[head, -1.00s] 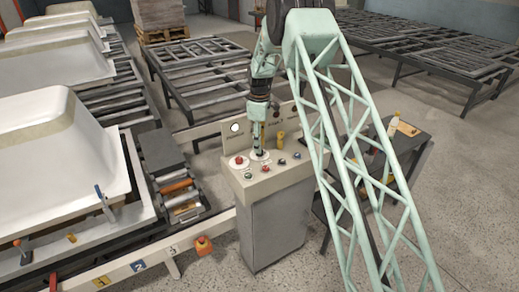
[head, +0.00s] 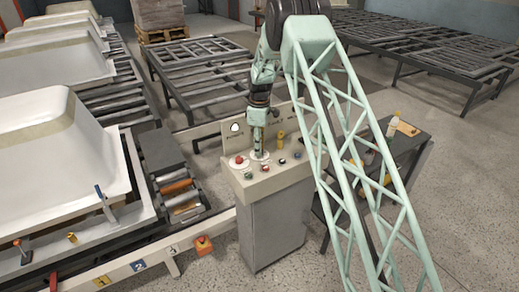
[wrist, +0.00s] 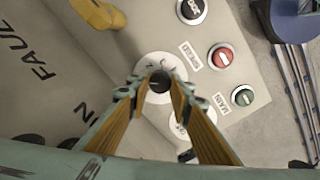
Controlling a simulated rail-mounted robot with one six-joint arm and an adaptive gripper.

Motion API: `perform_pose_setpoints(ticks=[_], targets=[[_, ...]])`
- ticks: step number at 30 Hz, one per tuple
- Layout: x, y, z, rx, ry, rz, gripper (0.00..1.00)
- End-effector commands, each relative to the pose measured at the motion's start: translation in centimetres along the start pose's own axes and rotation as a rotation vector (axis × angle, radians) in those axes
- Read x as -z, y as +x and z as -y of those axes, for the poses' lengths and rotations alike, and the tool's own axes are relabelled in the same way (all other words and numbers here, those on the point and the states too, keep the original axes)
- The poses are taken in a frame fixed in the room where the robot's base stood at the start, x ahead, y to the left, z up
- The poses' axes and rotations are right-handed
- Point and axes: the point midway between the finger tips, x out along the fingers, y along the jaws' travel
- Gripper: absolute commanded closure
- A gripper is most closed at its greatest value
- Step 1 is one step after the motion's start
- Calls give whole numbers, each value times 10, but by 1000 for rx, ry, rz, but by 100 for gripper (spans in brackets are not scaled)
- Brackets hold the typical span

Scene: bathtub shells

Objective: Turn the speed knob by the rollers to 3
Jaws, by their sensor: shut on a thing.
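The speed knob (wrist: 160,82) is a small dark knob on a round white dial plate on the console, with printed marks around it. In the wrist view my gripper (wrist: 157,88) has its two fingers on either side of the knob, shut on it. In the head view my gripper (head: 258,150) points straight down at the dial plate (head: 260,156). The fingers hide part of the dial, and I cannot read which number the knob points at. The rollers (head: 178,187) lie left of the console, some of them orange.
The grey console (head: 270,225) carries a red button (head: 239,160), several other buttons and a yellow part (head: 281,138) close to my gripper. A side table (head: 405,140) with bottles stands at the right. White tub shells (head: 60,140) fill the left.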

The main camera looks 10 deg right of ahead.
Motion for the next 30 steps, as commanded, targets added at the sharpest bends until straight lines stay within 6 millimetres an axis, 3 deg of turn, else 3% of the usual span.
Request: perform_pose_setpoints(ticks=[14,30], targets=[[0,0,0,0,67,0,91],[0,1,0,-1,413,0,91]])
